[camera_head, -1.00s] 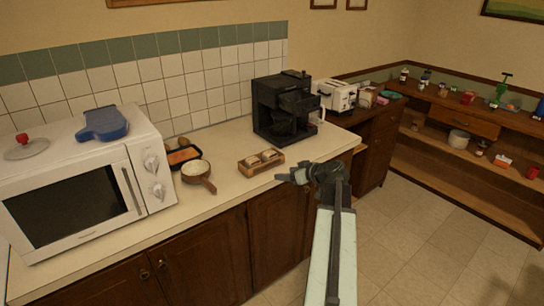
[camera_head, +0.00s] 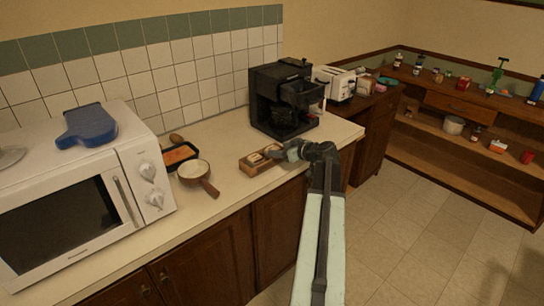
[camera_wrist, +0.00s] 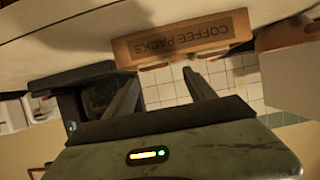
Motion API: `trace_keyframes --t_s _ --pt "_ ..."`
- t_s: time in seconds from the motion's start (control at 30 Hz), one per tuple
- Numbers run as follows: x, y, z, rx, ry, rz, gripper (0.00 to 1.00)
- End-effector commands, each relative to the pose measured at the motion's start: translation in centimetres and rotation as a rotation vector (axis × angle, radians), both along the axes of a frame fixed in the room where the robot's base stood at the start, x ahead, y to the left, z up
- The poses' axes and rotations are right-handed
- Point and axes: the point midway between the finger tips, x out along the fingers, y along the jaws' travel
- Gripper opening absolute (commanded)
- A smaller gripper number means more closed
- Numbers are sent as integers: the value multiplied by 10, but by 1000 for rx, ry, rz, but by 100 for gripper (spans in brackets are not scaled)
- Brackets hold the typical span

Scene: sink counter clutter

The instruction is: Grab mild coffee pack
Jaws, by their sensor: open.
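A small wooden box (camera_head: 246,165) sits on the counter in front of the coffee machine. In the wrist view the box (camera_wrist: 180,42) appears upside down, and its front reads "COFFEE PACKS". Two pale packs lie in it: a left one (camera_head: 256,157) and a right one partly covered by my gripper. Their labels are too small to read, so I cannot tell which is mild. My gripper (camera_head: 278,151) is at the right end of the box in the head view. In the wrist view my gripper (camera_wrist: 160,75) has its fingers apart, pointing toward the box, with nothing held between them.
The black coffee machine (camera_head: 284,98) stands right behind the box. A pan (camera_head: 194,170) with a brown handle and a dark tray with orange contents (camera_head: 179,154) lie to the left. A microwave (camera_head: 75,200) stands farther left. The counter's front edge runs below my gripper.

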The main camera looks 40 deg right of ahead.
Motion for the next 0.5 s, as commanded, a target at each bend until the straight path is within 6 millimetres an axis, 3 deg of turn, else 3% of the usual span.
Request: trace_keyframes --t_s 0.17,0.4,0.5 --pt "5 -6 -6 0 0 -7 64" --pt "39 -13 -23 1 0 -9 64" --pt "41 -13 -22 0 0 -12 64"
